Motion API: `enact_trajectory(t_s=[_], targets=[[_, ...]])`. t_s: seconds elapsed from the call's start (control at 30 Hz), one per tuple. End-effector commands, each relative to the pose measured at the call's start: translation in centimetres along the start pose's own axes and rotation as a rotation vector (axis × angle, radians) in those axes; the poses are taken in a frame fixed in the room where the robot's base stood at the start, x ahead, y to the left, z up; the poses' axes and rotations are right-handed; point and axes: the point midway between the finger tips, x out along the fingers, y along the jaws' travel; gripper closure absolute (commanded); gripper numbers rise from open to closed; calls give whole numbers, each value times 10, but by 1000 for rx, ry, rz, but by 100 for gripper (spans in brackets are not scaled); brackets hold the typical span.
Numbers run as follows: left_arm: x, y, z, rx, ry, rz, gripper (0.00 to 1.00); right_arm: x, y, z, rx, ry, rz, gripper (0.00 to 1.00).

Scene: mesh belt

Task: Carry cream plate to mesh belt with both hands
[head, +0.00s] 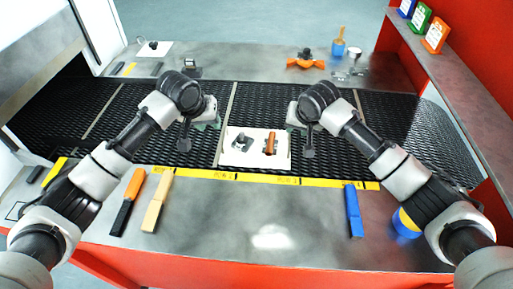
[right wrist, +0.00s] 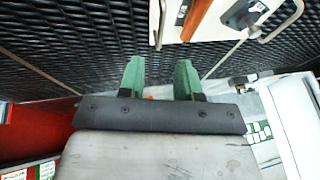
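The cream plate (head: 227,157) lies on the dark mesh belt (head: 330,158) in the middle of the head view. A dark knobbed part (head: 241,140) and an orange-brown cylinder (head: 270,142) are on it. My left gripper (head: 208,122) is above the belt off the plate's left side; its fingers are mostly hidden by the wrist. My right gripper (head: 295,122) is off the plate's right side. In the right wrist view its green fingers (right wrist: 160,78) are apart with nothing between them, and the plate's edge (right wrist: 172,22) with a metal bar shows ahead, apart from the fingers.
A yellow strip (head: 215,174) runs along the belt's near edge. Orange (head: 134,184), cream (head: 158,200) and blue (head: 353,212) handled tools lie on the near counter. An orange fixture (head: 305,62) and a blue cup (head: 338,48) are on the far counter. A red wall (head: 440,80) bounds the right.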

Motion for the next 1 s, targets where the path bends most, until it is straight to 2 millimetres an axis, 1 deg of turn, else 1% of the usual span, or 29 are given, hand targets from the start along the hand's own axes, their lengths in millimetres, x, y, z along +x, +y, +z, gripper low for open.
enact_trajectory(t_s=[0.03, 0.1, 0.2, 0.3, 1.0], targets=[[0, 0, 0, 0, 0, 0, 66, -10, 0, 0, -2, 2, -1, 66], [0, 0, 0, 0, 0, 0, 66, -20, 0, 0, -2, 2, -2, 66], [0, 0, 0, 0, 0, 0, 66, -29, 0, 0, -1, 1, -1, 66], [0, 0, 0, 0, 0, 0, 66, -34, 0, 0, 0, 0, 1, 66], [0, 0, 0, 0, 0, 0, 66, -35, 0, 0, -1, -1, 1, 66]])
